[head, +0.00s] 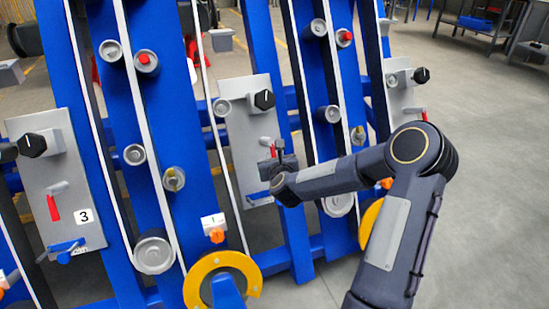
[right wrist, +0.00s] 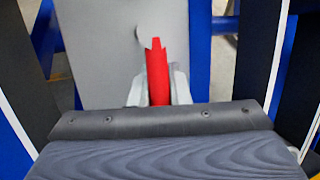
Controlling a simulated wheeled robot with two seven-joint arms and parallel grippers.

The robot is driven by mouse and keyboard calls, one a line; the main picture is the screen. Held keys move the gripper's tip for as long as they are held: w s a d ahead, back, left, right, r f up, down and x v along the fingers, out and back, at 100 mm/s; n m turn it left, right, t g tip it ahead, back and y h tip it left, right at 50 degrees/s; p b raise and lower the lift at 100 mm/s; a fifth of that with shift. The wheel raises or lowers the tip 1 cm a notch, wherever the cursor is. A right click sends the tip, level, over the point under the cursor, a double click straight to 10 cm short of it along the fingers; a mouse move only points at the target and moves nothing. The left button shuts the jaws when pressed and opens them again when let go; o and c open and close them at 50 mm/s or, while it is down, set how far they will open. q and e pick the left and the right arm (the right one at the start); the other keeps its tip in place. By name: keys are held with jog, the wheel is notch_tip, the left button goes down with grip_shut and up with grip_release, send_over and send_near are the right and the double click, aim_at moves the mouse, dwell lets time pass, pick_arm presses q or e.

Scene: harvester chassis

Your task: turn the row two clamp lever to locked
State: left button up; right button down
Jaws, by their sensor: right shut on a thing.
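The middle grey panel (head: 238,125) carries the red clamp lever (head: 273,151), partly hidden by my right gripper (head: 276,164). The panel's number is not visible, so I cannot read which row it is. In the right wrist view the red lever (right wrist: 157,72) points up the picture in front of the grey panel (right wrist: 100,45). The fingers of my right gripper (right wrist: 157,90) are on either side of the lever's lower part, shut on it. My left gripper is not in view.
A panel marked 3 (head: 85,217) stands at left with its own red lever (head: 53,207). Black knobs (head: 264,100), grey rollers (head: 327,114), white belts and blue frame posts (head: 294,230) surround the middle panel. A yellow ring (head: 195,283) sits below. Open floor (head: 490,180) lies at right.

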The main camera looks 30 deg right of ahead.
jog(key=c, duration=1.4)
grip_release()
jog(key=shift+o, duration=0.2)
jog(key=p+v, duration=0.2)
jog(key=v, duration=0.5)
jog(key=shift+s+a, duration=0.2)
jog(key=shift+s, duration=0.15)
jog(key=shift+r, duration=0.2)
